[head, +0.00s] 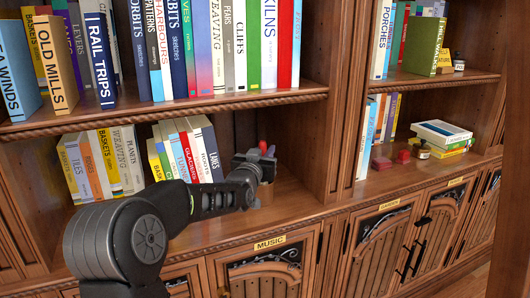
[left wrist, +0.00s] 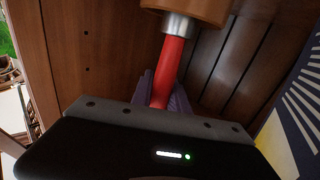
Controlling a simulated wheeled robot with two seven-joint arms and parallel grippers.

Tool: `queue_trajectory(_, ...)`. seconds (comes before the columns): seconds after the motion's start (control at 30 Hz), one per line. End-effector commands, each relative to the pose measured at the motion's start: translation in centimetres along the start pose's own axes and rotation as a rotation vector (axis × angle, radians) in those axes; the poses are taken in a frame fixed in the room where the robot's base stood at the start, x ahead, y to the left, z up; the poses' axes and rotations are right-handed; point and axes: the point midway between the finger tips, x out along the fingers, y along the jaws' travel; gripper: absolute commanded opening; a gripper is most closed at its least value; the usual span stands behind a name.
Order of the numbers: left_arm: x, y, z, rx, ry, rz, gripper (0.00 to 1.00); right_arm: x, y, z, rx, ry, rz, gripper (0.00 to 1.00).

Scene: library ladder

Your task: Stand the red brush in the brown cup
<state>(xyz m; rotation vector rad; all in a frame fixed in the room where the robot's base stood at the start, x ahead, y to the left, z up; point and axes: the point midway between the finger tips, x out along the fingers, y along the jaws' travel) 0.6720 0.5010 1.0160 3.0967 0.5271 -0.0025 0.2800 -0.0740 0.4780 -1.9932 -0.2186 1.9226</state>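The red brush (left wrist: 172,66) has a red handle and a silver collar. My left gripper (left wrist: 163,95) is shut on its handle. In the head view this gripper (head: 265,163) is at the lower shelf, and a red end of the brush (head: 263,146) shows above it. The brown cup (left wrist: 185,8) shows at the top edge of the left wrist view, by the silver collar. The brush's far end is hidden by it; I cannot tell how deep it reaches. In the head view the cup (head: 266,191) is just below the gripper, mostly covered. My right gripper is not in view.
Books (head: 190,150) stand left of the gripper on the lower shelf. The upper shelf board (head: 200,107) with more books runs above it. An upright divider (head: 335,130) is to the right.

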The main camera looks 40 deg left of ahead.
Motion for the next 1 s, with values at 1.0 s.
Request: queue_trajectory(1.0, -5.8, -0.1, 0.0, -0.001, 0.002, -0.001, 0.45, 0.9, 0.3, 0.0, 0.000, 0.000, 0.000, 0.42)
